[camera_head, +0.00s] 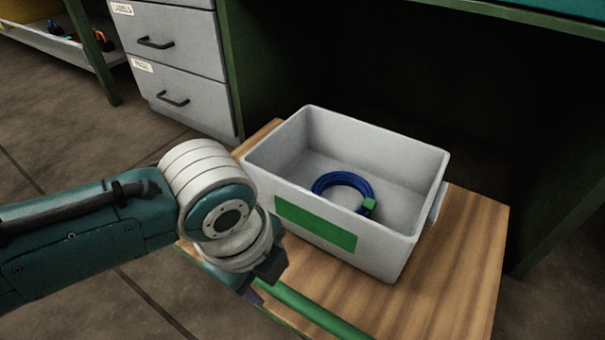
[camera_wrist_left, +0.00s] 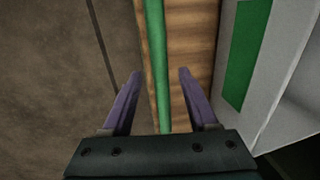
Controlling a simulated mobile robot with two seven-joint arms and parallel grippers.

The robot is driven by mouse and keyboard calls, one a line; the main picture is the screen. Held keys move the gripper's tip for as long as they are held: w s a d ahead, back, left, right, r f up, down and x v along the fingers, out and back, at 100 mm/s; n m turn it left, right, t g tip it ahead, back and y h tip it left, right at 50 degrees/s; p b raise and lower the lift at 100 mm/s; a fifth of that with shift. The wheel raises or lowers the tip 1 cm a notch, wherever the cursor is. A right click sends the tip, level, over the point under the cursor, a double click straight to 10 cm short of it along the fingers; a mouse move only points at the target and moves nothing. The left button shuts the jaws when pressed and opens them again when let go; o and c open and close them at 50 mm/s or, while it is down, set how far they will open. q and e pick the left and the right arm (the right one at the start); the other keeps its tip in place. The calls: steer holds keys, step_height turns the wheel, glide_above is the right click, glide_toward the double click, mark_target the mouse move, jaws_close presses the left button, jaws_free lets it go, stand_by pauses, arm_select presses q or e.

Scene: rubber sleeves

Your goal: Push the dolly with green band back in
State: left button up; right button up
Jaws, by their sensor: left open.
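The dolly (camera_head: 455,270) is a low wooden platform with a green band (camera_head: 318,312) along its front edge, sticking out from under the workbench. A grey bin (camera_head: 395,262) with a green label stands on it. My left gripper (camera_head: 262,285) is at the dolly's front edge, left of the bin, mostly hidden behind my wrist. In the left wrist view its purple fingers (camera_wrist_left: 158,95) are apart, one on each side of the green band (camera_wrist_left: 158,50), with nothing visibly clamped. I cannot tell whether they touch it. My right gripper is out of view.
A coil of blue cable (camera_head: 343,186) with a green tag lies in the bin. A grey drawer cabinet (camera_head: 185,65) stands behind, left of the dark space under the bench. A green bench leg (camera_head: 565,205) stands to the right. The floor at left is clear.

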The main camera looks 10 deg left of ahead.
arm_select(q)
steer(key=shift+w+d+f+b, duration=0.1)
steer(key=shift+w+f+b, duration=0.1)
steer(key=shift+f+b, duration=0.85)
steer(key=shift+f+p, duration=0.2)
steer(key=shift+p, duration=0.1)
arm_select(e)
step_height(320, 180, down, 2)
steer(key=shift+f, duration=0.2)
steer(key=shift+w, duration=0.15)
arm_select(q)
jaws_close()
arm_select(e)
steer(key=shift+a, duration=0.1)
